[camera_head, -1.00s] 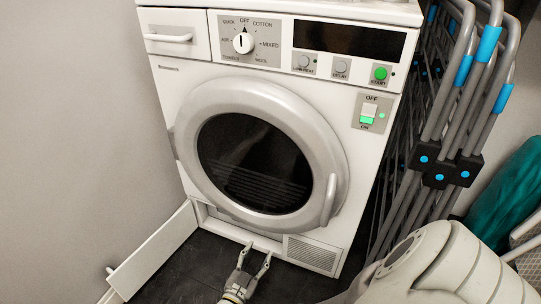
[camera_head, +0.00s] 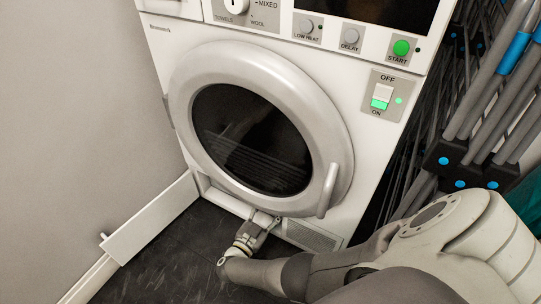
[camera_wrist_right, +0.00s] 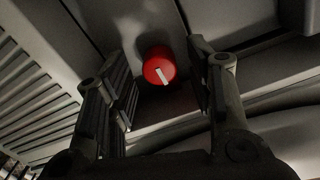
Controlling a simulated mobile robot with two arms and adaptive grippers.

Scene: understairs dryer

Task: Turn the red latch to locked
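The red latch (camera_wrist_right: 159,66) is a round red knob with a white line across its face, which runs slantwise in the right wrist view. It sits on a grey surface inside a recess. My right gripper (camera_wrist_right: 166,95) is open, with one finger to each side of the knob, apart from it and nearer the camera. In the head view my right gripper (camera_head: 262,220) reaches to the low front opening of the white dryer (camera_head: 360,150), where the latch is hidden. My left gripper is not in view.
The open lower flap (camera_head: 150,220) stands out at the left near the wall. A vent grille (camera_head: 310,235) is right of the opening. The round door (camera_head: 335,130) is shut above. A folded drying rack (camera_head: 470,150) stands at the right. Dark floor is clear at front left.

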